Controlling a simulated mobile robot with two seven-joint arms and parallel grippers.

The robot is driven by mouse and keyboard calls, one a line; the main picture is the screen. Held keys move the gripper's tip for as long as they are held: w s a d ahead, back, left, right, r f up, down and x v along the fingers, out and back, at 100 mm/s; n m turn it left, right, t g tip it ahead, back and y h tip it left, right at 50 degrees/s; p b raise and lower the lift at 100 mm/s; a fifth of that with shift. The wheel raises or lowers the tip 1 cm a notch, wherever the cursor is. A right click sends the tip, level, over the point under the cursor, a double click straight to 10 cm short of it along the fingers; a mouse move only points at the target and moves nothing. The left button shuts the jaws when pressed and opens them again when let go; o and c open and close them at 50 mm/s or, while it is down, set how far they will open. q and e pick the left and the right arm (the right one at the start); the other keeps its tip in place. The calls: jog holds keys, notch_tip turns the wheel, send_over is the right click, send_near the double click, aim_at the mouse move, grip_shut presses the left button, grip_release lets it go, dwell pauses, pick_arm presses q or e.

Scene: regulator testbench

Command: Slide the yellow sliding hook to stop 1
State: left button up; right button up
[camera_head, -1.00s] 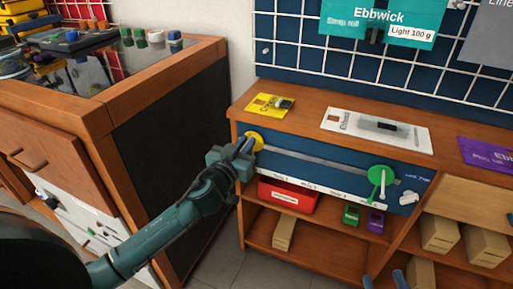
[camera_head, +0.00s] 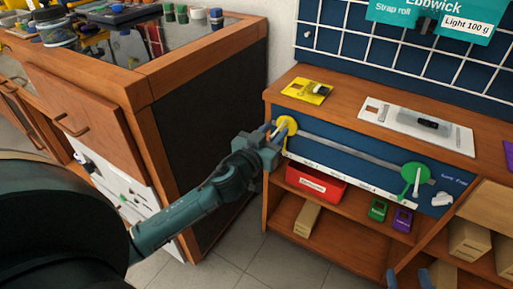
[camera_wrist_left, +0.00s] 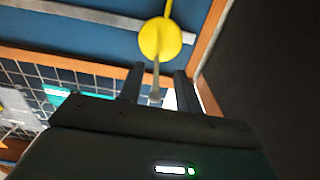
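The yellow sliding hook (camera_head: 288,125) is a round disc with a stem, at the left end of the grey rail (camera_head: 345,148) on the blue panel. In the left wrist view its yellow disc (camera_wrist_left: 160,39) is just beyond my fingertips, and its grey stem reaches down between the fingers. My left gripper (camera_head: 279,133) is at the hook, its fingers (camera_wrist_left: 158,80) apart on either side of the stem with gaps visible. My right gripper (camera_head: 408,277) shows only two separated fingertips at the bottom edge.
A green disc with a white lever (camera_head: 415,175) sits near the rail's right end, beside a white knob (camera_head: 441,199). A red box (camera_head: 315,183) and small green and purple items stand on the shelf below.

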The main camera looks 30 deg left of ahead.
pick_arm(q)
jog(key=s, duration=1)
jog(key=shift+s+a, duration=0.25)
jog(key=shift+s, duration=0.1)
pick_arm(e)
jog(key=shift+d+f+g, duration=0.15)
jog(key=shift+d+g, duration=0.05)
jog(key=shift+g, duration=0.2)
pick_arm(q)
jog(key=shift+p, duration=0.3)
pick_arm(e)
jog(key=shift+h, duration=0.3)
